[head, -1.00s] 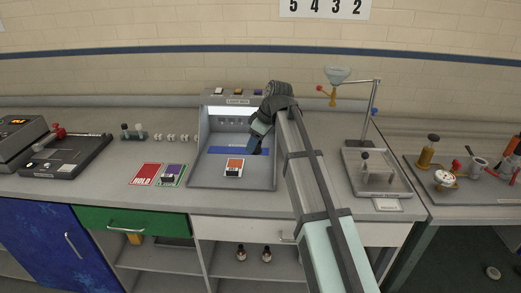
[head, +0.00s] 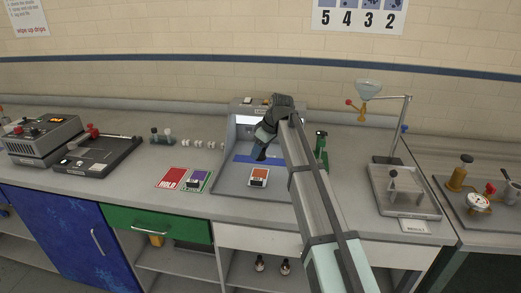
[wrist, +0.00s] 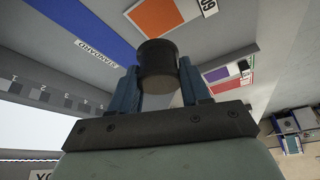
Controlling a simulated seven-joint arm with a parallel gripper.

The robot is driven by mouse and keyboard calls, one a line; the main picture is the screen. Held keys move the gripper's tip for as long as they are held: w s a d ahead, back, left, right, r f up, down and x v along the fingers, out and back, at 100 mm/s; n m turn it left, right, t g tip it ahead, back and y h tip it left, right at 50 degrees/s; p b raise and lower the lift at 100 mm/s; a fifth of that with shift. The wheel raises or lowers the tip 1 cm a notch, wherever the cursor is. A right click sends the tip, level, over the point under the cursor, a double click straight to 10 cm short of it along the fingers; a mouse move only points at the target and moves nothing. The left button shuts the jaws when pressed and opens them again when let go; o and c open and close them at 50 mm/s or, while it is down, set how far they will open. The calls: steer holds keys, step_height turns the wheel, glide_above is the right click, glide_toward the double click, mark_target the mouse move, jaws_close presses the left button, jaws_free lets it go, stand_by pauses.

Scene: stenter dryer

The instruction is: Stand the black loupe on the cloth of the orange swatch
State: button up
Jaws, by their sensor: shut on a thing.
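My gripper (head: 260,154) is shut on the black loupe (wrist: 158,66), a short dark cylinder that fills the gap between the blue fingers in the wrist view. In the head view the loupe is small and dark at the fingertips. The orange swatch (head: 259,173) lies on the grey floor of the light booth, just in front of the fingertips. In the wrist view its orange cloth (wrist: 155,17) shows beyond the loupe, with a white numbered label beside it. The loupe appears held above the booth floor, apart from the cloth.
A blue strip marked STANDARD (wrist: 72,25) lies across the booth floor (head: 228,183). Left of the booth are a red HOLD card (head: 171,178) and a purple swatch (head: 194,178). A green item (head: 321,146) stands right of my arm. A stand with a funnel (head: 369,89) is further right.

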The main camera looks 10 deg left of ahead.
steer(key=shift+f, duration=3.3)
steer(key=o, duration=1.1)
steer(key=shift+r, duration=0.15)
